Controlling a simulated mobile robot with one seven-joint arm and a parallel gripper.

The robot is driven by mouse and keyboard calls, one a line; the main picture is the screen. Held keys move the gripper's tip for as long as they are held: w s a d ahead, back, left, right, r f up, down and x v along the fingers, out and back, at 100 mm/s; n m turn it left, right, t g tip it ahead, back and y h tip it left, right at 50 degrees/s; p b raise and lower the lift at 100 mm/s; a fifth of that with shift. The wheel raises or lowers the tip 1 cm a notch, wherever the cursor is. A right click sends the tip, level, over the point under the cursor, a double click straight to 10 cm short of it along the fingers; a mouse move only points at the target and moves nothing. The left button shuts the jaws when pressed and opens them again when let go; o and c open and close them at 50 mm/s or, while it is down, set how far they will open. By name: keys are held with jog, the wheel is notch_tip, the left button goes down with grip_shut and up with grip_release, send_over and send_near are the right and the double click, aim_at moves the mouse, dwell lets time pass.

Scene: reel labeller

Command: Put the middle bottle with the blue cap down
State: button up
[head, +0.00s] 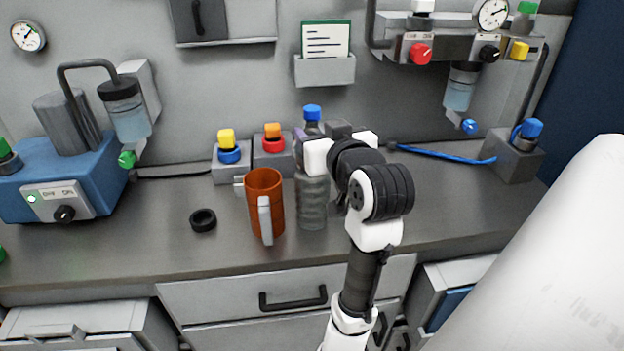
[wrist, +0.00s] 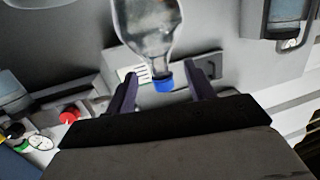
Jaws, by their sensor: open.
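The middle bottle with the blue cap (head: 312,204) is clear and ribbed, and appears to stand upright on the counter just right of an orange mug. Its blue cap (head: 312,112) shows above my gripper, which hides the bottle's upper part. In the wrist view, the bottle (wrist: 148,28) appears upside down, with its blue cap between the two dark purple fingers. My gripper (wrist: 164,77) is open, with a visible gap on each side of the cap. In the head view, my gripper (head: 305,140) is at the height of the bottle's neck.
The orange mug (head: 265,190) stands close to the left of the bottle. A black ring (head: 203,220) lies farther left on the counter (head: 440,215). Blocks with yellow-and-blue (head: 228,145) and orange (head: 272,131) knobs stand behind. A blue cable (head: 440,154) runs right; the counter's right front is clear.

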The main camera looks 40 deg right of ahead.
aim_at(315, 128)
jog(key=p+x, duration=0.1)
jog(key=x, duration=0.3)
jog(key=shift+w+d, duration=0.1)
jog(key=shift+w, duration=0.15)
jog(key=shift+c, duration=0.3)
grip_shut()
jog(key=shift+f, duration=0.15)
dwell(0.7)
